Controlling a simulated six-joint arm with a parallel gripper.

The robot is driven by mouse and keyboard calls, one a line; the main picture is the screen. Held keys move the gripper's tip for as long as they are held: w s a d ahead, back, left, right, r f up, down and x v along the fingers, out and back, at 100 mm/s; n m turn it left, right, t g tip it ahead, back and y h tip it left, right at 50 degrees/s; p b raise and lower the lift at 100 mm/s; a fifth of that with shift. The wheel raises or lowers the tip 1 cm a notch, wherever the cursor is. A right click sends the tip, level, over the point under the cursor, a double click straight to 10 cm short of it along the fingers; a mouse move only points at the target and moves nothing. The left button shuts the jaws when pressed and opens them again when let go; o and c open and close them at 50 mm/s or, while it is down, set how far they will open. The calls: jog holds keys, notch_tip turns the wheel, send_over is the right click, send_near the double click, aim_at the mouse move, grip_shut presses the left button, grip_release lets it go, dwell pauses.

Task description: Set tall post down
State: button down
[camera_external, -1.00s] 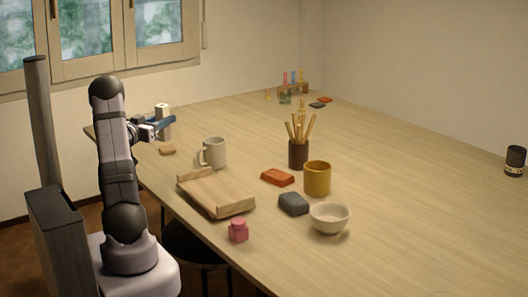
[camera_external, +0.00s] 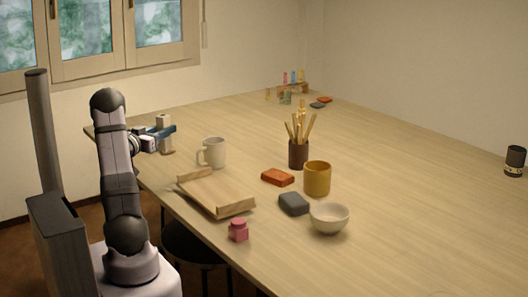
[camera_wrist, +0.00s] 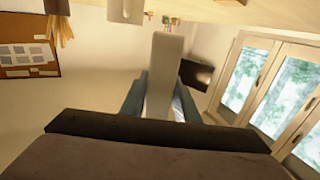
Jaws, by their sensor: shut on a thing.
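The tall post (camera_external: 164,120) is a pale, upright block near the table's far left edge in the external view. My gripper (camera_external: 166,132), with blue-teal fingers, is shut on it around its middle. In the wrist view the post (camera_wrist: 163,75) stands between the two fingers of my gripper (camera_wrist: 160,100).
A grey mug (camera_external: 214,152) and a wooden board (camera_external: 215,194) are nearest on the right. Beyond them are a brush holder (camera_external: 298,155), a yellow cup (camera_external: 317,179), a bowl (camera_external: 329,218) and small blocks. The table's right side is mostly clear.

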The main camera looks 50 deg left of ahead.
jog(key=shift+f+p, duration=0.8)
jog(key=shift+f, duration=3.8)
jog(key=shift+f, duration=0.2)
jog(key=c, duration=1.4)
grip_release()
jog(key=shift+o, duration=0.2)
jog(key=b+v, duration=0.3)
jog(key=v, duration=0.3)
jog(key=shift+s+d, duration=0.15)
jog(key=shift+o, duration=0.4)
jog(key=shift+s+d+r, duration=0.1)
jog(key=shift+s+d, duration=0.15)
jog(key=shift+s, duration=0.15)
